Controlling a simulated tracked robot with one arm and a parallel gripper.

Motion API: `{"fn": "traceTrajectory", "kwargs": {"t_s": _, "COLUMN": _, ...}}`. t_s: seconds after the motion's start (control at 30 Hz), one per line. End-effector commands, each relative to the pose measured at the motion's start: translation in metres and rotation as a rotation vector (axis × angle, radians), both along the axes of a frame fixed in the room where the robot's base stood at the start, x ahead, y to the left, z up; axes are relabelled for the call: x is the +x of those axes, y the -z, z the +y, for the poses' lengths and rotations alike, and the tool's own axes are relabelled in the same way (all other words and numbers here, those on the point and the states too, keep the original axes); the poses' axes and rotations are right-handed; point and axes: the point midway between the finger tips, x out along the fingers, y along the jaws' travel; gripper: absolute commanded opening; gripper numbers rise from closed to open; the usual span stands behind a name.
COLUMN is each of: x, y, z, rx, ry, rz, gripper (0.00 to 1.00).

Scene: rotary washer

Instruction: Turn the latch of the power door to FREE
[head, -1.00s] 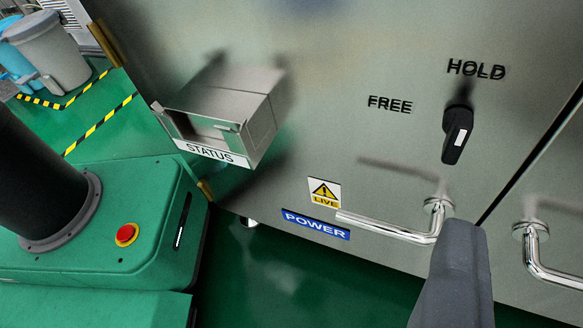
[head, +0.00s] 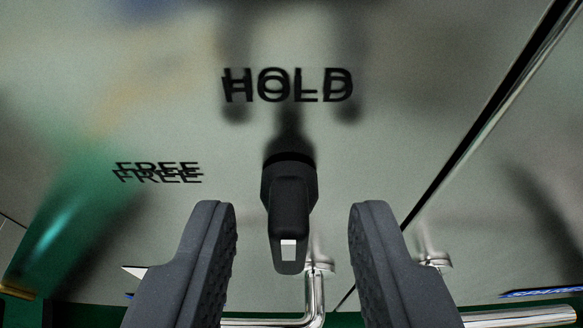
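The black latch (head: 288,205) sits on the metal power door (head: 180,235), directly below the word HOLD (head: 288,86). Its long handle lines up with HOLD, and a white mark shows at its lower end. The word FREE (head: 158,172) is to the left of the latch. My gripper (head: 291,208) is open, with one grey finger on each side of the latch. A gap shows between each finger and the handle, so neither appears to touch it.
A chrome door handle (head: 315,295) lies below the latch, partly hidden by the left finger. A second chrome handle (head: 520,317) is at the lower right. A dark door seam (head: 470,130) runs diagonally to the right of the latch.

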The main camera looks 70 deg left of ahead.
Motion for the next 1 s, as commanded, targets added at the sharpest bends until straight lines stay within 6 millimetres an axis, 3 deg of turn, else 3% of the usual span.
{"fn": "traceTrajectory", "kwargs": {"t_s": 0.43, "x": 0.0033, "y": 0.0037, "z": 0.0094, "rx": 0.001, "ry": -0.001, "rz": 0.001, "gripper": 0.33}}
{"fn": "traceTrajectory", "kwargs": {"t_s": 0.53, "x": 0.0033, "y": 0.0038, "z": 0.0094, "rx": 0.001, "ry": -0.001, "rz": 0.001, "gripper": 0.05}}
{"fn": "traceTrajectory", "kwargs": {"t_s": 0.57, "x": 0.0032, "y": 0.0038, "z": 0.0093, "rx": 0.001, "ry": -0.001, "rz": 0.001, "gripper": 0.00}}
{"fn": "traceTrajectory", "kwargs": {"t_s": 1.0, "x": 0.0014, "y": 0.0026, "z": 0.0101, "rx": -0.020, "ry": -0.001, "rz": -0.056, "gripper": 0.00}}
